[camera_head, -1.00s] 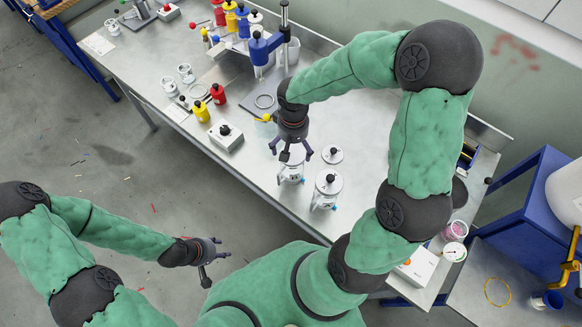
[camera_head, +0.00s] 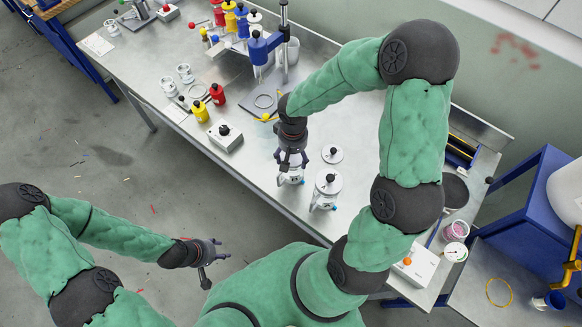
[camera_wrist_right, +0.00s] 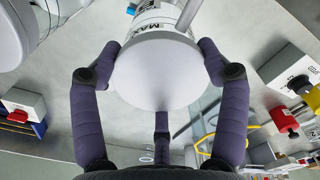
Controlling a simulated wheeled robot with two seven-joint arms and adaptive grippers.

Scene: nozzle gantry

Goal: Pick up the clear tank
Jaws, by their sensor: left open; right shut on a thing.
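A clear tank (camera_head: 291,178) with white parts stands on the steel bench, half hidden under my right gripper. My right gripper (camera_head: 291,162) is shut on it from above. In the right wrist view, the tank's round pale top (camera_wrist_right: 157,72) sits between the dark fingers, and a MAX mark shows on the tank wall (camera_wrist_right: 160,22). A similar clear tank (camera_head: 326,192) with a black-knobbed lid stands just to the right. My left gripper (camera_head: 207,252) is open and empty over the floor, away from the bench.
A loose lid (camera_head: 333,154) lies behind the tanks. A white box with a black knob (camera_head: 225,135) stands to the left. Bare bench lies right of the lid.

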